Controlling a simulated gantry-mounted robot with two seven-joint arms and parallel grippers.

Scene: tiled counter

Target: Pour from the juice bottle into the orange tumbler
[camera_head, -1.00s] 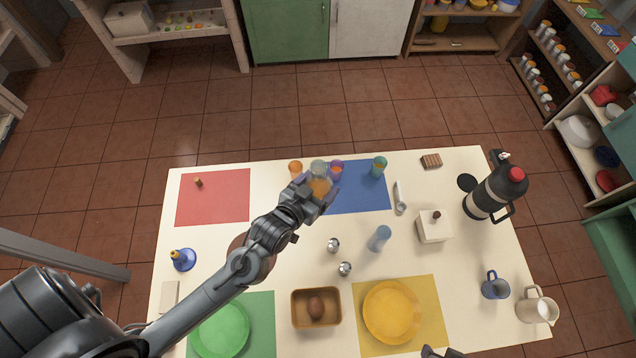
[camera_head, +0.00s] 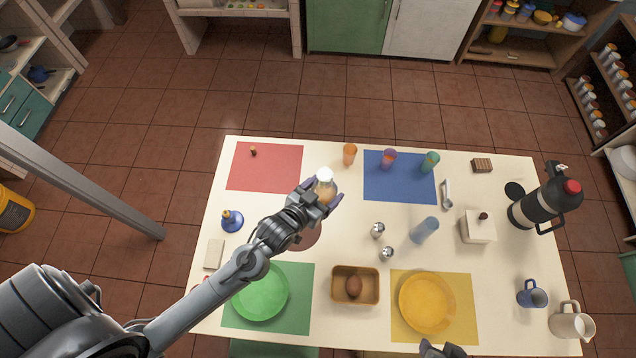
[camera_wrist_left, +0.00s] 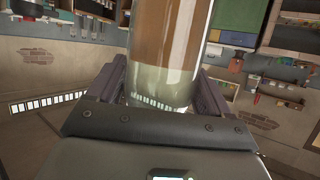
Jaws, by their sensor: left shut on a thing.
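The juice bottle (camera_head: 325,190) is clear, with amber juice and a pale top. My left gripper (camera_head: 323,199) is shut on it above the table. In the left wrist view the juice bottle (camera_wrist_left: 167,50) stands between both fingers, brown juice in the upper part of the picture and clear glass nearest the palm. Its exact tilt is hard to tell. The orange tumbler (camera_head: 349,154) stands upright at the table's far side, up and right of the bottle, with a gap between them. My right gripper (camera_head: 440,349) barely shows at the bottom edge; its fingers are unclear.
Purple (camera_head: 388,159) and teal (camera_head: 430,161) tumblers stand on the blue mat (camera_head: 400,185). A small brown stopper (camera_head: 253,151) is on the red mat (camera_head: 265,175). Two shakers and a blue cup (camera_head: 425,229) stand mid-table.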

